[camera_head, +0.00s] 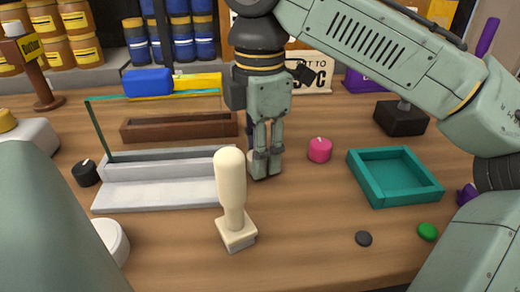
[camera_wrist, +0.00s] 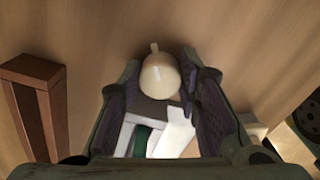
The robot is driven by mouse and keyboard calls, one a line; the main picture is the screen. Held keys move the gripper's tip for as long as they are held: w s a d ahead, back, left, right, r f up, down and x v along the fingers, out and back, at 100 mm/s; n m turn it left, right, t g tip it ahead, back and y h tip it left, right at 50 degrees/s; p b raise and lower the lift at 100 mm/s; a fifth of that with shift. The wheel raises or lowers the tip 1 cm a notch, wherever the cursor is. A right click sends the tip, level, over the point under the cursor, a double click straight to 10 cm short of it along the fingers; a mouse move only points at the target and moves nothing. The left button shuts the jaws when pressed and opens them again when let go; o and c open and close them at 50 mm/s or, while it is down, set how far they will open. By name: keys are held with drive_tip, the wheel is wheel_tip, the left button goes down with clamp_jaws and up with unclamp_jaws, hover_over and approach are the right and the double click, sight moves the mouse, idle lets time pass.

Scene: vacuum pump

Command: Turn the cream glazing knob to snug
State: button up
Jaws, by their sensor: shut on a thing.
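The cream knob (camera_wrist: 160,75) is between my fingers in the wrist view, with its small pointer towards the top of the picture. My gripper (camera_wrist: 163,85) is shut on it, one finger on each side. In the head view my gripper (camera_head: 265,170) points down at the right end of the pale glazing frame (camera_head: 160,193), and its fingers hide most or all of the knob. A clear pane with a green edge (camera_head: 108,130) stands in the frame. Part of the white frame (camera_wrist: 175,135) also shows below the knob in the wrist view.
A cream-handled stamp (camera_head: 231,190) stands close in front of my gripper. A pink knob (camera_head: 320,150) and a teal tray (camera_head: 395,203) are to the right. A black knob (camera_head: 85,173) is at the frame's left, and a brown wooden trough (camera_head: 180,128) lies behind it.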

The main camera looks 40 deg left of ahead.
drive_tip(key=shift+r+p, duration=0.1)
drive_tip(key=shift+p, duration=0.3)
drive_tip(key=shift+r+m+p, duration=0.1)
drive_tip(key=shift+m+p, duration=0.55)
drive_tip(key=shift+m, duration=0.05)
drive_tip(key=shift+m+p, duration=1.2)
drive_tip(key=shift+p, duration=0.05)
drive_tip(key=m+p, duration=0.3)
drive_tip(key=shift+s+m, duration=0.1)
drive_tip(key=shift+m, duration=0.2)
drive_tip(key=shift+d+m+p, duration=0.1)
drive_tip(key=shift+m+p, duration=0.4)
drive_tip(key=shift+m, duration=0.1)
drive_tip(key=shift+f+m, duration=0.2)
drive_tip(key=shift+m, duration=0.1)
drive_tip(key=o, duration=1.1)
